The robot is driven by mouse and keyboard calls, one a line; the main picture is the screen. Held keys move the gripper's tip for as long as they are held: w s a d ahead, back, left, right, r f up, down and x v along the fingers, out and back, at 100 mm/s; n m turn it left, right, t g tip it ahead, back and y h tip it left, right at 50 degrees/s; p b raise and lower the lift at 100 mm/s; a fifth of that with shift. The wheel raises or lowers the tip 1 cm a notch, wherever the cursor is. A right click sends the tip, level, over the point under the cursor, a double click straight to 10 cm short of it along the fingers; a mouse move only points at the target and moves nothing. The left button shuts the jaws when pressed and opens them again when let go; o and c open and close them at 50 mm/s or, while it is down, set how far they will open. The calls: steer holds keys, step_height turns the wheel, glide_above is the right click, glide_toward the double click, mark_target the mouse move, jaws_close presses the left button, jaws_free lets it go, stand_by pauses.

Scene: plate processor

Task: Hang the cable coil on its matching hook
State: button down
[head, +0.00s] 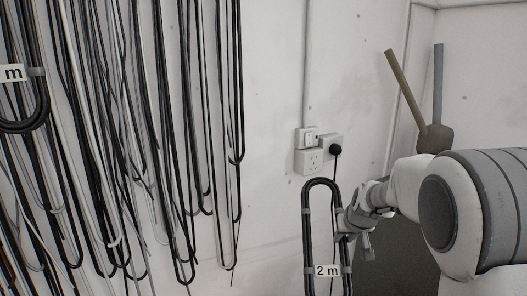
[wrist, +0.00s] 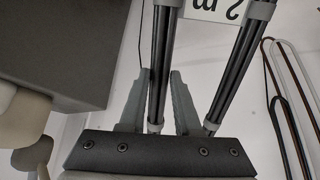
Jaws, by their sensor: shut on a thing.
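The cable coil (head: 307,236) is a long black loop with grey ties and a white "2 m" label (head: 328,271). It hangs upright in front of the wall, low in the head view, its bottom end cut off. My gripper (head: 347,224) holds it from the right. In the wrist view my gripper (wrist: 158,98) is shut around one side of the coil (wrist: 161,55), while the other side passes outside the right finger. The label also shows upside down (wrist: 213,8) there. No hook is visible in the head view.
Many black and grey cables (head: 180,140) hang on the left wall, their tops out of frame. One has a label ending in "m" (head: 12,73). A wall socket (head: 308,161) with a plug (head: 335,149) is above the coil. Bare wall lies between socket and cables.

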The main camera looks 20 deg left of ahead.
steer(key=a+r+n+t+y+p, duration=0.15)
steer(key=a+r, duration=0.25)
steer(key=r, duration=0.6)
steer(key=s+a+r+n+t+y, duration=0.15)
steer(key=a+r, duration=0.25)
steer(key=r, duration=0.6)
steer(key=a+r+n+y+p, duration=0.1)
steer(key=a+r+y, duration=0.15)
steer(key=r, duration=0.75)
steer(key=s+a+r+n+y+p, duration=0.15)
steer(key=s+r, duration=0.25)
steer(key=r, duration=0.5)
steer(key=s+a+r+y, duration=0.25)
steer(key=s+r, duration=0.25)
steer(key=r, duration=0.4)
steer(key=s+a+r+n+y+p, duration=0.1)
steer(key=s+a+r, duration=0.25)
steer(key=r, duration=0.55)
steer(key=f+p+x, duration=0.1)
steer(key=p+x, duration=0.3)
steer(key=x, duration=0.6)
steer(key=shift+p, duration=0.3)
steer(key=shift+d+f, duration=0.1)
steer(key=shift+d, duration=0.05)
